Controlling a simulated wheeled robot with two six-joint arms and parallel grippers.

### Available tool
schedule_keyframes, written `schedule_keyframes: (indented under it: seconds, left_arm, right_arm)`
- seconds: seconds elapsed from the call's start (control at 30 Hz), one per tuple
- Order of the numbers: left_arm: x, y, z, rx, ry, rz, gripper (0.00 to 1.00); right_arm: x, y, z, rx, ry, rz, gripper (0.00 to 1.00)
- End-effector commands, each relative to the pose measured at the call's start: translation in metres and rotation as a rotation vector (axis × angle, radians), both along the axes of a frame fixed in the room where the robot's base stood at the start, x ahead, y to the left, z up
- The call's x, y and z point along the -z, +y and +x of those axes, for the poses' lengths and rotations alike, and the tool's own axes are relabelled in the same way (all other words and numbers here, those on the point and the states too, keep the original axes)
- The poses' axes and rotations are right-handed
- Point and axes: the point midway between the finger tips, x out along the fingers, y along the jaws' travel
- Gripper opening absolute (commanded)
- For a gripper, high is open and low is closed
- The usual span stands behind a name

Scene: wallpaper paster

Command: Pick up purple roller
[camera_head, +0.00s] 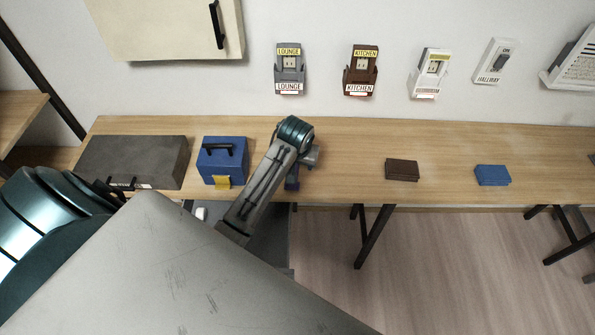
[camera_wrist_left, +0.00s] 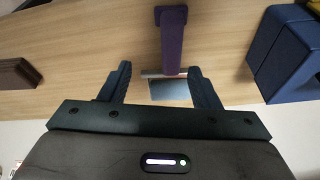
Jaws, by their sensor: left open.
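The purple roller (camera_wrist_left: 172,40) lies on the wooden table in the left wrist view. Its purple handle points away from the gripper, and a metal rod and pale roller head show at its near end. My left gripper (camera_wrist_left: 160,70) is open, with its dark fingers on either side of the roller head end; I cannot tell how high above the table it is. In the head view my left wrist hides most of the gripper (camera_head: 308,160) and most of the roller. My right gripper is not in view.
A blue box (camera_head: 222,157) and a grey case (camera_head: 134,160) stand left of my left gripper. A brown stack (camera_head: 402,170) and a blue stack (camera_head: 492,175) lie to the right. The table (camera_head: 445,150) between them is clear. Labelled wall fittings (camera_head: 361,70) hang behind.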

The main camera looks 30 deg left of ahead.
Motion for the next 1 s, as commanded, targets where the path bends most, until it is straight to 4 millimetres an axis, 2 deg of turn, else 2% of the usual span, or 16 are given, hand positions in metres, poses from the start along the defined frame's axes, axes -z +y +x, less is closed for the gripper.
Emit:
schedule_keyframes:
  seconds: [0.03, 0.07, 0.2, 0.57, 0.77, 1.0]
  left_arm:
    - [0.0, 0.014, 0.002, -0.049, -0.032, 0.001, 0.56]
    - [-0.001, 0.019, 0.004, -0.075, -0.049, -0.002, 0.56]
    - [0.001, 0.031, 0.008, -0.137, -0.085, -0.015, 0.56]
    - [0.044, 0.039, 0.025, -0.14, -0.086, -0.017, 0.56]
    - [0.055, 0.041, 0.028, -0.139, -0.085, -0.017, 0.56]
    - [0.085, 0.047, 0.035, -0.139, -0.084, -0.017, 0.56]
  right_arm:
    - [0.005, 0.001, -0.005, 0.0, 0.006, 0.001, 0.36]
    - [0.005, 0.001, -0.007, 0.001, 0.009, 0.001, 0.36]
    - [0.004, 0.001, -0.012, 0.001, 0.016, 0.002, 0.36]
    - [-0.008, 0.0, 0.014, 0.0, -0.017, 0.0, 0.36]
    - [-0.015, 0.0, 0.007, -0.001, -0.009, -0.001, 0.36]
    - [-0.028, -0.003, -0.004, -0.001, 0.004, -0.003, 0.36]
